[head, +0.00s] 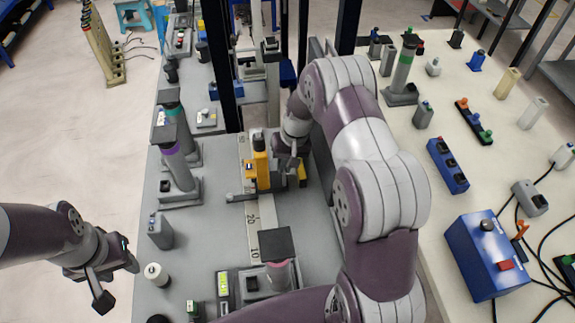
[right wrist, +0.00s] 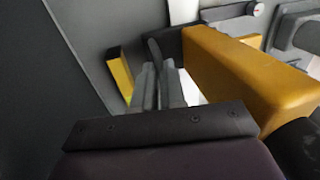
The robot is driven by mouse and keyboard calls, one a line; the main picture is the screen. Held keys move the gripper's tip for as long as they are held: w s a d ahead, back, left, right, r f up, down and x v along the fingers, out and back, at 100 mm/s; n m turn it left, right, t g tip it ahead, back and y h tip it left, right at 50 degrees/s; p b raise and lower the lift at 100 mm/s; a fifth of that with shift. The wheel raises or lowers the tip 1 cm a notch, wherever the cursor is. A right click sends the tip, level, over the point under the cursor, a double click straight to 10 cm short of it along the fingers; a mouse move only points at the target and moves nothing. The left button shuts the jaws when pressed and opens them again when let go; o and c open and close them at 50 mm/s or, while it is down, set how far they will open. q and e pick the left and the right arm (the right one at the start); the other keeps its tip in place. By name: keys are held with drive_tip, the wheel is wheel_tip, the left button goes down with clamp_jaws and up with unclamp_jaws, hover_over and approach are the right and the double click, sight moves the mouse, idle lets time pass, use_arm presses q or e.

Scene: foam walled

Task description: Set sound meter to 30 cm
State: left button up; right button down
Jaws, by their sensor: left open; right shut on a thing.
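The sound meter (head: 261,165) looks to be the yellow upright device with a dark top, standing over a pale scale strip (head: 252,230) in the head view. The marks 10 and 20 can be read nearer me. The meter stands beyond the 20, and its exact reading is hidden. My right gripper (head: 291,165) reaches in from the right and is shut at the meter's right side. In the right wrist view a large yellow block (right wrist: 245,78) fills the right, close to grey finger parts. My left gripper (head: 117,280) is open and empty at the lower left, away from the meter.
Posts with dark square tops and purple (head: 174,158) and teal bands stand left of the strip. A pink-banded post (head: 279,258) stands near its front end. Dark uprights (head: 218,60) rise at the back. A right-hand table (head: 400,140) holds blue boxes and cables.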

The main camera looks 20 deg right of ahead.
drive_tip(key=shift+w, duration=0.2)
drive_tip(key=c, duration=1.6)
unclamp_jaws()
drive_tip(key=shift+s, duration=0.1)
drive_tip(key=o, duration=0.4)
wheel_tip(320, 180, up, 13)
drive_tip(key=d+b, duration=0.1)
drive_tip(key=d, duration=0.1)
drive_tip(key=shift+s+d+f+b, duration=0.2)
drive_tip(key=shift+s+d+b, duration=0.05)
drive_tip(key=shift+s+b, duration=0.1)
drive_tip(key=s+a+n+h, duration=0.1)
drive_tip(key=s+a, duration=0.2)
drive_tip(key=s, duration=0.6)
drive_tip(key=s+a+n+t+h, duration=0.1)
drive_tip(key=s+a, duration=0.3)
drive_tip(key=s, duration=0.6)
drive_tip(key=shift+a+f+n, duration=0.15)
drive_tip(key=shift+f+n, duration=0.05)
drive_tip(key=shift+n, duration=0.2)
